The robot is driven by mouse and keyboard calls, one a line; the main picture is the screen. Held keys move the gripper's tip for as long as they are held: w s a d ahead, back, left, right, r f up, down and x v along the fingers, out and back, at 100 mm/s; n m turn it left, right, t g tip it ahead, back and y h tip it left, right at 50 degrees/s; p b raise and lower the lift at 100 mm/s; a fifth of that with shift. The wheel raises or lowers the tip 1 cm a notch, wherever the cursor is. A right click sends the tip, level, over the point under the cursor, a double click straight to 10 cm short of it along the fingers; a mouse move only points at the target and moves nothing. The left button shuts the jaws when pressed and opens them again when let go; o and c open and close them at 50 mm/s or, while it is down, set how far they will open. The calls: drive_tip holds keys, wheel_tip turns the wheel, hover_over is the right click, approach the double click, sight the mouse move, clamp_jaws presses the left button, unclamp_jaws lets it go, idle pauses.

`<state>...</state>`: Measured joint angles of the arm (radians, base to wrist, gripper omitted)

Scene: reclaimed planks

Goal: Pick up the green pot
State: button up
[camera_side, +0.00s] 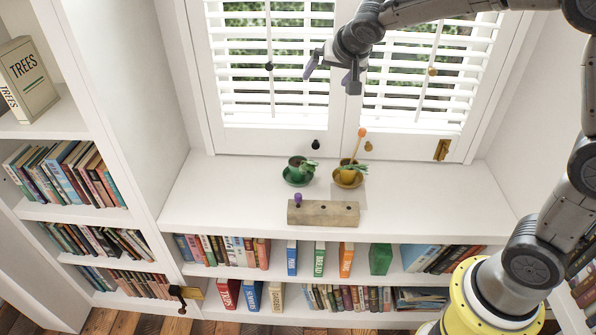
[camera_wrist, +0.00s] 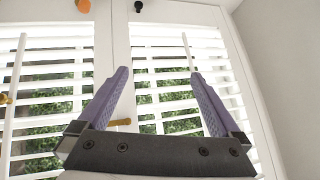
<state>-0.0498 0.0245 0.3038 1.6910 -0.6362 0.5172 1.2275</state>
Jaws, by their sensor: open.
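A wooden block (camera_side: 330,214) with a purple peg (camera_side: 298,200) lies in front. Shelf space is clear at both sides. Books (camera_side: 230,250) fill shelves below.

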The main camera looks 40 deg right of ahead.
drive_tip(key=w+a+f+g, duration=0.1)
drive_tip(key=w+f, duration=0.3)
drive_tip(key=f, duration=0.3)
drive_tip(key=w+a+f+g, duration=0.1)
drive_tip(key=w+f, duration=0.2)
drive_tip(key=f, duration=0.4)
drive_tip(key=n+g, duration=0.1)
approach(297, 164)
drive_tip(key=shift+x, duration=4.55)
drive_tip(key=shift+s, duration=0.1)
clamp_jaws()
